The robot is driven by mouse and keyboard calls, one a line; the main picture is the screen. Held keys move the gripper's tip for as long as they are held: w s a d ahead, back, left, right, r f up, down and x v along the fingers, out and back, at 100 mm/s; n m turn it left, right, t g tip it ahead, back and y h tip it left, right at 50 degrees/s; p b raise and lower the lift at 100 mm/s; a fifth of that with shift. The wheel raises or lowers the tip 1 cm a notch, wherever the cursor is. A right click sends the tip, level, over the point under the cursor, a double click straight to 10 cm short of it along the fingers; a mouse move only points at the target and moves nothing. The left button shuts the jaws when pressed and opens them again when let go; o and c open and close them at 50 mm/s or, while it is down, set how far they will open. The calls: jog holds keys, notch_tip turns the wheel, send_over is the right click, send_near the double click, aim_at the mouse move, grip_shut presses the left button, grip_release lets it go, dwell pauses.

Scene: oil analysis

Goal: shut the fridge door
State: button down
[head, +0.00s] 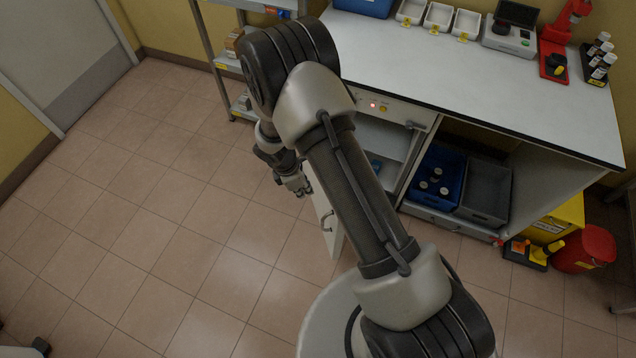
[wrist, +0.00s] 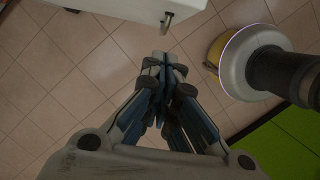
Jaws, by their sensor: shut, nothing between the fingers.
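The fridge (head: 408,111) is built in under the bench, with a lit red light on its front panel. Its white door (head: 331,238) stands wide open, jutting out over the floor, partly hidden behind my arm. The door's handle (head: 325,219) faces left. In the wrist view the door (wrist: 120,8) crosses the top, with its handle (wrist: 167,21) beyond my fingertips. My gripper (head: 301,189) is shut and empty, on the left of the door near its upper edge. It also shows in the wrist view (wrist: 164,58), apart from the handle. Whether it touches the door is unclear.
The white bench (head: 470,75) carries trays, a scale and a red stand. Under it sit a blue crate (head: 437,172) and a grey crate (head: 486,190). A yellow bin and a red bucket (head: 585,248) stand at right. The tiled floor at left is clear.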

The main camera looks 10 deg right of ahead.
jog(key=d+f+b, duration=0.4)
jog(key=d+f, duration=0.2)
jog(key=f, duration=0.3)
jog(key=shift+d+f, duration=0.15)
jog(key=shift+f, duration=0.1)
